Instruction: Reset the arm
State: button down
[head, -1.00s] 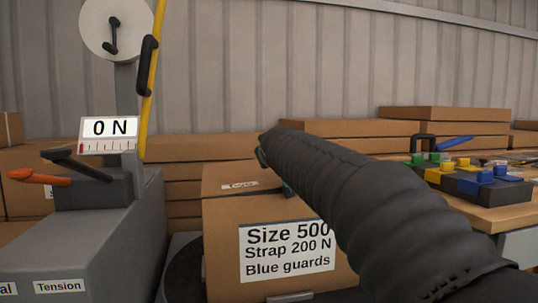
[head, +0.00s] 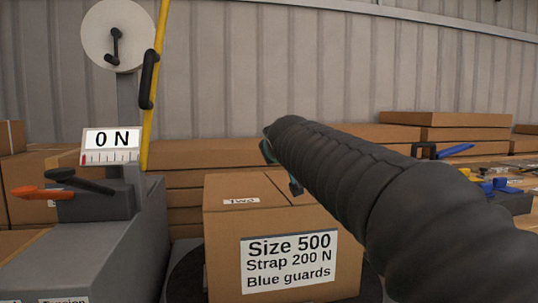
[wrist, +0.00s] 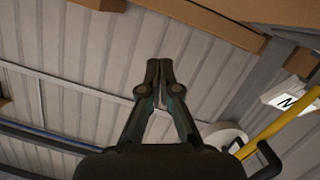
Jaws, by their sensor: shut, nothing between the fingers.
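My arm, in a black ribbed sleeve, reaches in from the lower right of the head view. My gripper (head: 280,165) is at its far end, mostly hidden behind the sleeve, above and behind the labelled box in the picture. In the wrist view my gripper (wrist: 153,75) shows its two fingers together with nothing between them. The wrist view faces the corrugated wall (wrist: 90,95), which appears tilted. No object is touching the fingers.
A cardboard box (head: 225,225) labelled "Size 500, Strap 200 N, Blue guards" stands ahead. At left is a grey tensioning machine (head: 95,245) with orange and black levers, a "0 N" display (head: 112,142) and a yellow strap (head: 154,95). Blue parts (head: 497,186) lie on the right table.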

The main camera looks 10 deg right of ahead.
jog(key=v, duration=0.5)
jog(key=s+d+f+m+g+p, duration=0.1)
jog(key=s+f+g, duration=0.4)
jog(key=s+f, duration=0.9)
jog(key=s+d+f+m+g+p, duration=0.2)
jog(key=s+f+m+g+p, duration=0.1)
jog(key=s+f, duration=1.2)
jog(key=shift+s+d+g+y+p, duration=0.3)
jog(key=shift+s+g+p, duration=0.6)
jog(key=shift+s+p, duration=0.25)
jog(key=shift+f, duration=0.1)
